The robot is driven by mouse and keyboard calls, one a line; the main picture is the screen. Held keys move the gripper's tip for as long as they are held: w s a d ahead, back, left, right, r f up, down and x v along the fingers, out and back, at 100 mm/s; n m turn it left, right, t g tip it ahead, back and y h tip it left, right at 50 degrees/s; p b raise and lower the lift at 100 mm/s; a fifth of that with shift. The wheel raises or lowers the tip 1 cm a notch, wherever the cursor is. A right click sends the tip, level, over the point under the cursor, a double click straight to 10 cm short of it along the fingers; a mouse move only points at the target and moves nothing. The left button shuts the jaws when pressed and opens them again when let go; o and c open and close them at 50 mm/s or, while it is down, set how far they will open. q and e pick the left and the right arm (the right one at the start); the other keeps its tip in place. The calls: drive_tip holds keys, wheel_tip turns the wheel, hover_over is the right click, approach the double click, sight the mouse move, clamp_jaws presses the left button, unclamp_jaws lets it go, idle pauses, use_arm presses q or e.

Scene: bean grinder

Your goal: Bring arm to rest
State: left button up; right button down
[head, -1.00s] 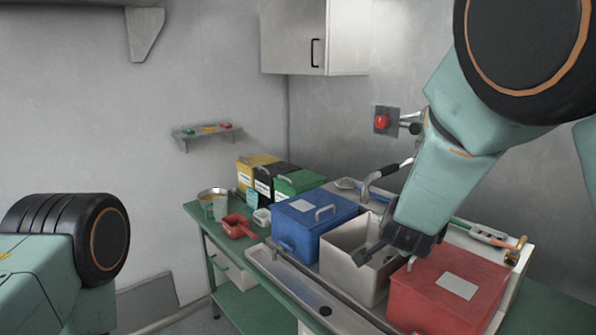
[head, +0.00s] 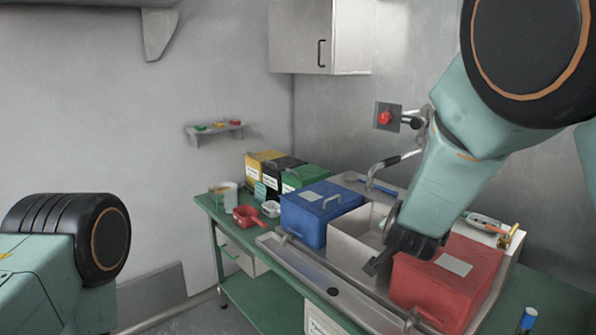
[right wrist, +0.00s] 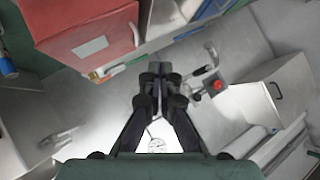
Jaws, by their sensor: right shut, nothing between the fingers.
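My right arm comes in from the upper right in the head view. Its gripper (head: 376,266) is shut and empty, pointing down and left. In the picture it lies over the right edge of the open white bin (head: 345,257), beside the red box (head: 440,288); I cannot tell its exact height. The right wrist view shows the fingers (right wrist: 157,72) together with nothing between them.
A blue box (head: 310,220) stands left of the white bin on the counter. Yellow, black and green (head: 305,178) containers stand behind. A red scoop (head: 247,216) lies on the green bench. A red button (head: 385,117) and cabinet (head: 320,40) are on the walls.

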drive_tip(key=s+d+f+n+g+y+b, duration=0.1)
drive_tip(key=s+f+n+b, duration=0.15)
drive_tip(key=s+f, duration=0.4)
drive_tip(key=s+d+f+n+g+b, duration=0.1)
drive_tip(key=s+f+n+g+b, duration=0.2)
drive_tip(key=f, duration=0.7)
drive_tip(key=s+d+f+n+y+b, duration=0.1)
drive_tip(key=s+f+n, duration=0.2)
drive_tip(key=s+f, duration=0.4)
drive_tip(key=s+f+n+g+b, duration=0.1)
drive_tip(key=s+f+g+b, duration=0.2)
drive_tip(key=s+f, duration=0.9)
drive_tip(key=s+a+f+g+y+b, duration=0.1)
drive_tip(key=s+f+g+b, duration=0.3)
drive_tip(key=s+f, duration=0.8)
drive_tip(key=s+b, duration=0.2)
drive_tip(key=s, duration=0.2)
drive_tip(key=shift+s+n+y+b, duration=0.3)
drive_tip(key=shift+s+n, duration=0.05)
drive_tip(key=shift+s, duration=0.05)
drive_tip(key=shift+a, duration=0.1)
